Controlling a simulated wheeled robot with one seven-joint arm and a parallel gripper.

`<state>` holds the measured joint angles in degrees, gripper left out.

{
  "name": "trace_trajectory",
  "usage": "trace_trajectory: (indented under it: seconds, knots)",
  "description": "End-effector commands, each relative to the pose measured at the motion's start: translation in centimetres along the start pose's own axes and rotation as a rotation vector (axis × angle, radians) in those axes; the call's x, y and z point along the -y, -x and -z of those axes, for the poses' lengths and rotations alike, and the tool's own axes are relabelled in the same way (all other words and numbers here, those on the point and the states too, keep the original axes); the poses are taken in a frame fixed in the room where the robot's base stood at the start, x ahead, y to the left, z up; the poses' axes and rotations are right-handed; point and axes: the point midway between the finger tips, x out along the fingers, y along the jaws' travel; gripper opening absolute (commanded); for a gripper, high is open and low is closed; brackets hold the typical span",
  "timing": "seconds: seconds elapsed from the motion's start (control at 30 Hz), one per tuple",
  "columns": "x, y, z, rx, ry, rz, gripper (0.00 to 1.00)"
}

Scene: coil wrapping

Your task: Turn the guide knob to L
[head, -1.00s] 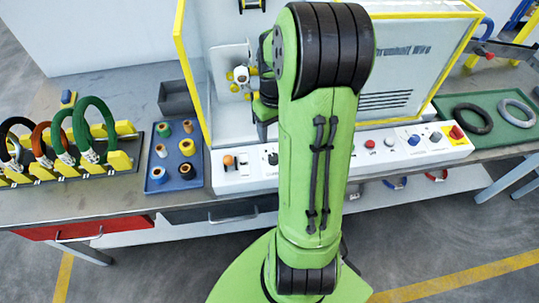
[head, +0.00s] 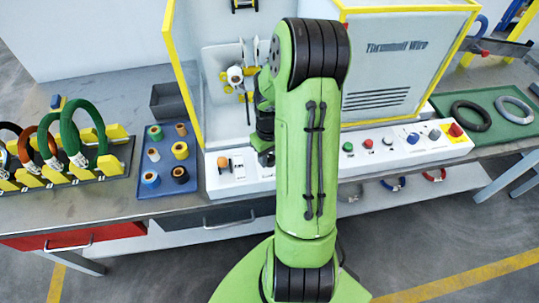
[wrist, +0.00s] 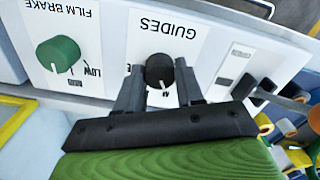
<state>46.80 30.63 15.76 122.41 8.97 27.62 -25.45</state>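The black guide knob (wrist: 160,71) sits on the white panel beside the upside-down word GUIDES in the wrist view. Its white pointer mark points toward the bottom of the wrist picture, on the side away from that word. My gripper (wrist: 159,76) has one finger on each side of the knob, with what look like narrow gaps, so it appears open around it. The fingers cover most of the position letters, so I cannot read L. In the head view my gripper (head: 264,152) is low at the panel front, and the guide knob is hidden there.
A blue tray of spools (head: 167,187) stands left of the panel. A red button (head: 455,130) is at the panel's right end.

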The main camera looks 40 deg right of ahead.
Motion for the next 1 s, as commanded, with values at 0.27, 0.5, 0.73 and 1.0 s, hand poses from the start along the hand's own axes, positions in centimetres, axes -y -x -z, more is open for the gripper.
trace_trajectory:
  seconds: [0.27,0.5,0.73,1.0]
  knots:
    - [0.00,0.03,0.01,0.000,-0.001,0.000,0.05]
    - [-0.01,0.03,0.01,0.000,-0.046,-0.001,0.05]
    - [0.01,0.05,0.04,-0.001,-0.183,-0.001,0.05]
    - [-0.02,0.06,0.06,-0.002,-0.414,-0.001,0.05]
